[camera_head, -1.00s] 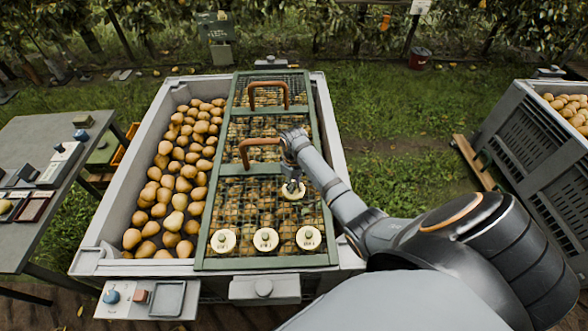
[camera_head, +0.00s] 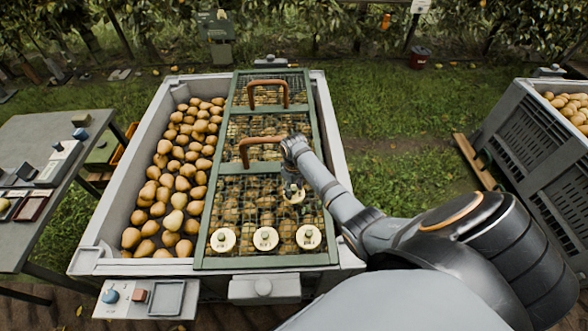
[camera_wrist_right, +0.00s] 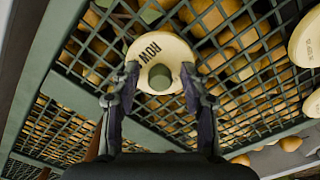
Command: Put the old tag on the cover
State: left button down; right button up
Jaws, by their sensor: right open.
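The green-framed mesh cover (camera_head: 208,222) lies over the right part of the pear bin. My right gripper (camera_head: 293,190) is low over its near section and open. Between its fingertips in the right wrist view (camera_wrist_right: 155,82) is a round cream tag (camera_wrist_right: 178,50) with dark lettering and a green-grey knob. The fingers stand either side of the knob, with a gap visible. The tag shows partly behind the gripper in the head view (camera_head: 293,198). I cannot tell whether it touches the mesh. My left gripper is not in view.
Two brown handles (camera_head: 268,82) stand up from the cover. The grey bin (camera_head: 140,175) holds loose pears on its left side. A table (camera_head: 30,138) with small items stands left. A second crate (camera_head: 530,150) of pears stands right, with grass between.

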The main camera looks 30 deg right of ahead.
aim_at(294, 188)
notch_tip(294, 188, up, 12)
jog(key=p, duration=0.1)
jog(key=shift+r, duration=0.15)
dwell(0.6)
